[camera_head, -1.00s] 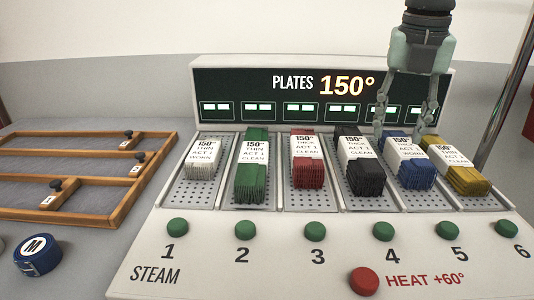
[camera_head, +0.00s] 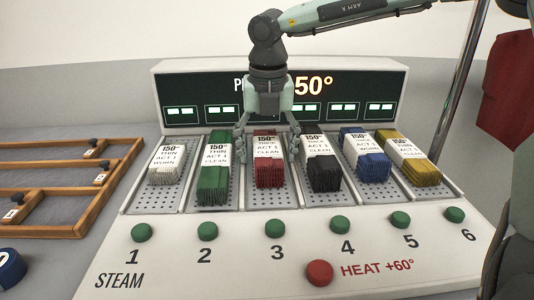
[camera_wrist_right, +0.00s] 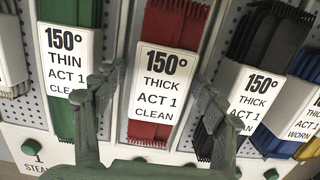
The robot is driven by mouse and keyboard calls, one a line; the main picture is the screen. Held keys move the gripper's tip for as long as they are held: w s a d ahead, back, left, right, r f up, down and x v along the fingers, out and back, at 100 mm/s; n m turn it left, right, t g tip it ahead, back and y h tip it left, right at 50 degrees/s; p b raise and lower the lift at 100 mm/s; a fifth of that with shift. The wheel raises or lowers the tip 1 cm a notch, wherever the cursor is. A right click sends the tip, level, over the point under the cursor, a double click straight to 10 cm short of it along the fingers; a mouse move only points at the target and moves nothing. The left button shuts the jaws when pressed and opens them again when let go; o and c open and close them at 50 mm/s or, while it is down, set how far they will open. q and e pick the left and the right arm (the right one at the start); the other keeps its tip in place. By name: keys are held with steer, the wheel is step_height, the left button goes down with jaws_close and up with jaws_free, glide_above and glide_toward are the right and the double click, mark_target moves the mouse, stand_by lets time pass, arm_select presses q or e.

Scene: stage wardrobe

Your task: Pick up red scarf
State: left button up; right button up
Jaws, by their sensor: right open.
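The red scarf (camera_head: 269,175) lies folded in the third bay of the steam press, with a white band reading 150°, THICK, ACT 1, CLEAN. It also shows in the right wrist view (camera_wrist_right: 176,28), between the two fingers. My right gripper (camera_head: 268,155) is open and empty above the red scarf, one finger on each side of it. In the right wrist view the fingertips (camera_wrist_right: 160,78) flank the white band. I cannot tell from these views how high the fingers are above it. My left gripper is not in view.
A green scarf (camera_head: 213,187) lies left of the red one and a black scarf (camera_head: 324,179) right of it, close to the fingers. White, blue and yellow scarves fill the other bays. The display panel (camera_head: 180,88) stands behind. Green buttons and a red button (camera_head: 319,272) line the front.

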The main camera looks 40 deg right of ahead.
steer(key=c, duration=1.3)
steer(key=shift+r, duration=0.1)
steer(key=shift+c, duration=0.2)
